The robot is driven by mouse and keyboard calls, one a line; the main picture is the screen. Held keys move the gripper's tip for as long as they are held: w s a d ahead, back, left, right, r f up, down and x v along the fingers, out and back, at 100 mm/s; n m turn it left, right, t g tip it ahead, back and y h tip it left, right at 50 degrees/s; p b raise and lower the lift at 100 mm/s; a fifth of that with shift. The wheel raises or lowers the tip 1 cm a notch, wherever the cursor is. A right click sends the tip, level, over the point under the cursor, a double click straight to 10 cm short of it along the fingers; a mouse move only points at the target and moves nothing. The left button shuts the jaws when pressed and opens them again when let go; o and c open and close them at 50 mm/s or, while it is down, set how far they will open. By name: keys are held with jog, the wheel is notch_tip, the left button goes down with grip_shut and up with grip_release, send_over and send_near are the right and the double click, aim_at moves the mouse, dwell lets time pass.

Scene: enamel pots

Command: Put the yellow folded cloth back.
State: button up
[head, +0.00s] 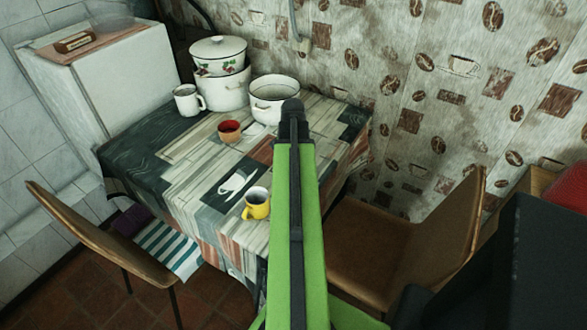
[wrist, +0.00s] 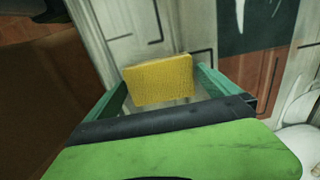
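The yellow folded cloth (wrist: 158,84) is a small, thick yellow block in the wrist view. It sits between the two green fingers of my gripper (wrist: 161,76), with its sides against them. The gripper is shut on it and holds it over the patterned tabletop; the gap to the table is hard to tell. In the head view my green arm reaches over the table (head: 190,160), and neither gripper nor cloth can be made out there.
A white pot (head: 270,108), a lidded pot stack (head: 221,88), a white mug (head: 187,102), a red cup (head: 229,131) and a yellow mug (head: 257,205) stand on the table. Brown chairs (head: 95,240) flank it. The table's left part is clear.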

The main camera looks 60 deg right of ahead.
notch_tip(320, 180, up, 12)
jog(key=p, duration=1.2)
jog(key=shift+r, duration=0.15)
jog(key=w+a+n, duration=0.5)
jog(key=w+a, duration=0.7)
jog(key=a, duration=0.1)
jog(key=w+a+n, duration=0.3)
jog(key=a+n, duration=0.1)
jog(key=a, duration=0.8)
jog(key=w+a+n, duration=0.3)
jog(key=a+n, duration=0.1)
jog(key=a, duration=0.8)
jog(key=w+a+n, duration=0.3)
jog(key=a+n, duration=0.2)
jog(key=a, duration=0.8)
jog(key=shift+w, duration=0.35)
jog(key=shift+d, duration=0.1)
